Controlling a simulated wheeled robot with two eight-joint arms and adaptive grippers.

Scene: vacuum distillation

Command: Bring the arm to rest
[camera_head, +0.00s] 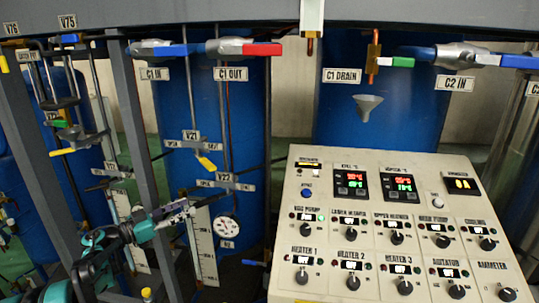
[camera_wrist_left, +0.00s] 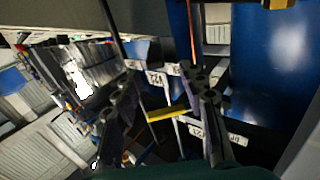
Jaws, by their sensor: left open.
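My left arm (camera_head: 98,250), teal and dark grey, comes in from the lower left in the head view. My left gripper (camera_head: 180,211) points right, in front of the blue tanks and left of the control panel. In the left wrist view its two dark fingers stand apart, with nothing held between the fingertips (camera_wrist_left: 160,92). A yellow valve handle (camera_wrist_left: 167,113) shows beyond the fingers there; I cannot tell how far away it is. My right gripper is in neither view.
The control panel (camera_head: 326,262) stands at the lower right. A grey upright post (camera_head: 133,122) is close to the left arm. Valves V21 (camera_head: 190,137) and V22 (camera_head: 224,178), a round gauge (camera_head: 227,227) and white scales (camera_head: 203,247) are near the gripper. A funnel (camera_head: 367,105) hangs at upper right.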

